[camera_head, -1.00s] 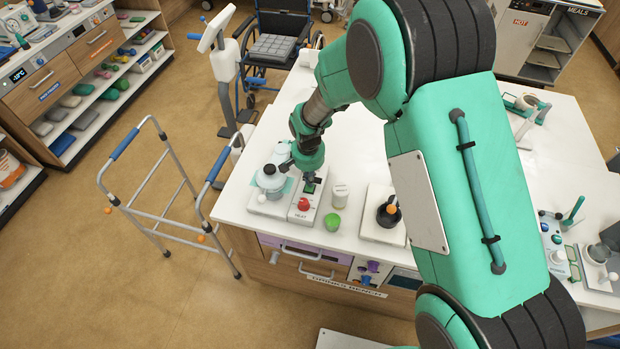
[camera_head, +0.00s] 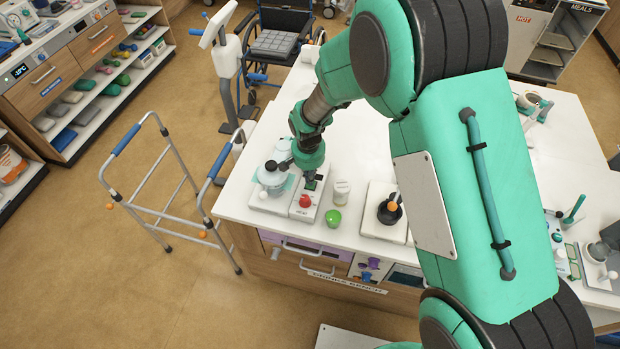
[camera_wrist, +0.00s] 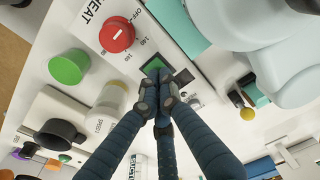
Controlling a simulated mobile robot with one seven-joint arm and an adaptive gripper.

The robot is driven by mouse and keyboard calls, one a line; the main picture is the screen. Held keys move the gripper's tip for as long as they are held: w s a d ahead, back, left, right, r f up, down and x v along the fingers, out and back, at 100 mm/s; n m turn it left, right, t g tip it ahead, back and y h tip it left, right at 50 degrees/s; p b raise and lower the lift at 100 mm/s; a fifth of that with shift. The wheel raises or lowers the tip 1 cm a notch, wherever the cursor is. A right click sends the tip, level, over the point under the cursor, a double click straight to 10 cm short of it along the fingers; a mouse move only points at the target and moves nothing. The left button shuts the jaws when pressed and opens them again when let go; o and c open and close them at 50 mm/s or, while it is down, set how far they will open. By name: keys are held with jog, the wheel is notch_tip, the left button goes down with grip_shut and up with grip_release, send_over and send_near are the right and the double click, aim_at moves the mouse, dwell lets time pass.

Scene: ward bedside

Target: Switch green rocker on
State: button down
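The green rocker (camera_wrist: 154,67) sits in a dark frame on the white HEAT panel (camera_wrist: 92,12), beside the dial scale. It also shows just below my gripper in the head view (camera_head: 311,186). My gripper (camera_wrist: 161,92) has its dark fingers drawn together, with nothing seen between them. The fingertips are at the rocker's edge in the wrist view and partly cover it. I cannot tell whether they touch it, or which way the rocker is tipped. A red knob (camera_wrist: 117,35) on the same panel points near OFF.
A green round object (camera_wrist: 69,67) and a white labelled jar (camera_wrist: 106,105) stand beside the panel. A white-lidded apparatus (camera_head: 271,178) stands close on its other side. A dark cup on a white base (camera_head: 389,210) is further right.

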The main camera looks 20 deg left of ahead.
notch_tip(320, 180, up, 13)
jog(key=s+p, duration=0.1)
jog(key=s, duration=0.1)
jog(key=shift+s+p, duration=0.2)
jog(key=shift+p, duration=0.1)
jog(key=shift+w+d+b, duration=0.1)
jog(key=shift+w+b, duration=0.05)
jog(key=shift+b, duration=0.35)
jog(key=shift+w+d+t+b, duration=0.2)
jog(key=shift+t+b, duration=0.2)
jog(key=shift+b, duration=0.3)
jog(key=shift+w+r, duration=0.1)
jog(key=shift+r, duration=0.15)
jog(key=shift+f, duration=0.1)
jog(key=b, duration=0.2)
send_near(311, 188)
jog(key=w+f, duration=0.1)
jog(key=f, duration=0.1)
jog(key=w+f, duration=0.1)
jog(key=f, duration=0.1)
jog(key=w+f, duration=0.2)
jog(key=shift+w+f, duration=0.1)
jog(key=shift+w+p, duration=0.1)
jog(key=shift+p, duration=0.3)
